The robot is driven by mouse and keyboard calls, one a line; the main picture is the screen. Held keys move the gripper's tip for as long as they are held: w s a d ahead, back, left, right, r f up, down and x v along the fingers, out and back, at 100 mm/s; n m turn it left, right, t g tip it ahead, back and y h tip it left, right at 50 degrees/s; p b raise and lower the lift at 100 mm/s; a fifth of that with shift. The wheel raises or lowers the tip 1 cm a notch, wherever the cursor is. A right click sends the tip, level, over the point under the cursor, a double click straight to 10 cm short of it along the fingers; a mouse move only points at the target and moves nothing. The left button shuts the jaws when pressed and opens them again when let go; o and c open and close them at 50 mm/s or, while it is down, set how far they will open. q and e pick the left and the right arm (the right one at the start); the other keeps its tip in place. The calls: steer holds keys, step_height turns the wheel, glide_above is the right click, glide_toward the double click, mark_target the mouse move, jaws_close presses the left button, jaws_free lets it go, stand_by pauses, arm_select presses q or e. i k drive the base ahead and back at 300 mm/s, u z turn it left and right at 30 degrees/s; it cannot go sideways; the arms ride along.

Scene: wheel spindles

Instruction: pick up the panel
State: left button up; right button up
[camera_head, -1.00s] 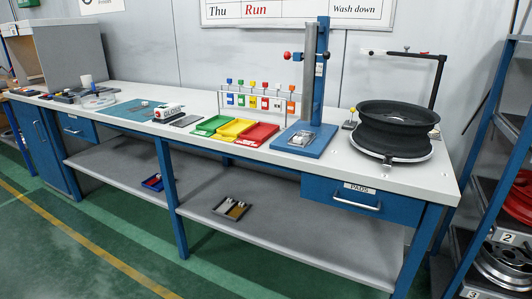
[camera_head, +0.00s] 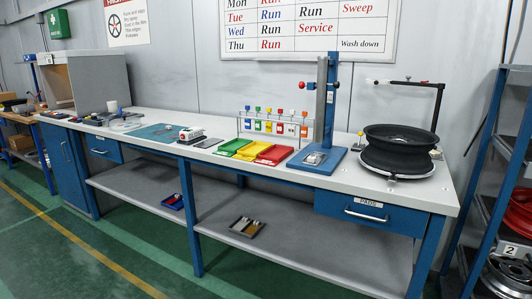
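I cannot tell for sure which thing is the panel. A small white box with red parts (camera_head: 192,134) sits on the long white workbench (camera_head: 290,176), near the right edge of a teal mat (camera_head: 152,132). It is too small to make out in detail. Neither of my grippers shows in the head view, and nothing is seen touching the box.
Green, yellow and red trays (camera_head: 254,150) lie mid-bench before a rack of coloured tags (camera_head: 273,122). A blue press stand (camera_head: 327,110) and black wheel rims (camera_head: 398,145) stand to the right. A blue shelf rack (camera_head: 495,140) borders the right. The green floor in front is clear.

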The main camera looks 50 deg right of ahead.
mark_target(315, 158)
steer(key=i, duration=2.05)
steer(key=z, duration=1.7)
steer(key=i, duration=1.05)
steer(key=z, duration=0.95)
